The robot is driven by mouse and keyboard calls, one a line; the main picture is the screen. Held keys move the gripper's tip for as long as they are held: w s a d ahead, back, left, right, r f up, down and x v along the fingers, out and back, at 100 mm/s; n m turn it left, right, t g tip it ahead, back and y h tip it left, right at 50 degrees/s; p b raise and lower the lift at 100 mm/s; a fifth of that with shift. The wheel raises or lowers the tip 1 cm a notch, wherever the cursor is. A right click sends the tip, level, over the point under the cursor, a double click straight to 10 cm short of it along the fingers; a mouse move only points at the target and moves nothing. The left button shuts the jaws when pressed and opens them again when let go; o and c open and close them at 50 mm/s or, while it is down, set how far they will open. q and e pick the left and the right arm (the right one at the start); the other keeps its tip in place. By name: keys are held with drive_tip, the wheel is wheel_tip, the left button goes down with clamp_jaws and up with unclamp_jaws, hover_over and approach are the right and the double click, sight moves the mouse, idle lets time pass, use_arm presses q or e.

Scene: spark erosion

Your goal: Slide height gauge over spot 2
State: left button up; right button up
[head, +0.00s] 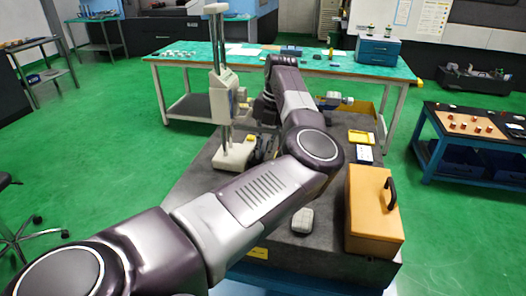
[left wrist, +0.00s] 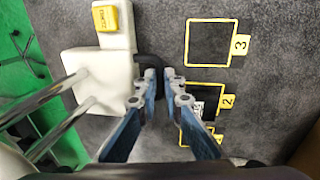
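The height gauge (head: 222,95) stands upright on the dark surface plate, with a cream base and a tall twin column. In the left wrist view its pale base (left wrist: 95,78) is at the left, with a black handle (left wrist: 149,60) on its side. My left gripper (left wrist: 160,76) is at this handle, its blue-padded fingers close together on either side of it. The yellow frame of spot 2 (left wrist: 220,115) is right of the gripper, partly covered by the right finger. Spot 3 (left wrist: 210,42) is an empty yellow frame above it. The gauge base is left of both frames. My right gripper is not seen.
An orange case (head: 374,212) and a small grey object (head: 302,220) are on the plate's near right part. A yellow tray (head: 361,137) lies farther back. A green-topped bench (head: 300,62) is behind. My left arm hides much of the plate.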

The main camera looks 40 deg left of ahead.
use_arm(q)
drive_tip(key=o, duration=0.5)
drive_tip(key=shift+w, duration=0.1)
drive_tip(key=r, duration=0.4)
drive_tip(key=d+r, duration=0.1)
drive_tip(key=r, duration=0.3)
drive_tip(key=w+r, duration=0.1)
drive_tip(key=r, duration=0.2)
drive_tip(key=shift+d+r, duration=0.35)
drive_tip(key=shift+r, duration=0.05)
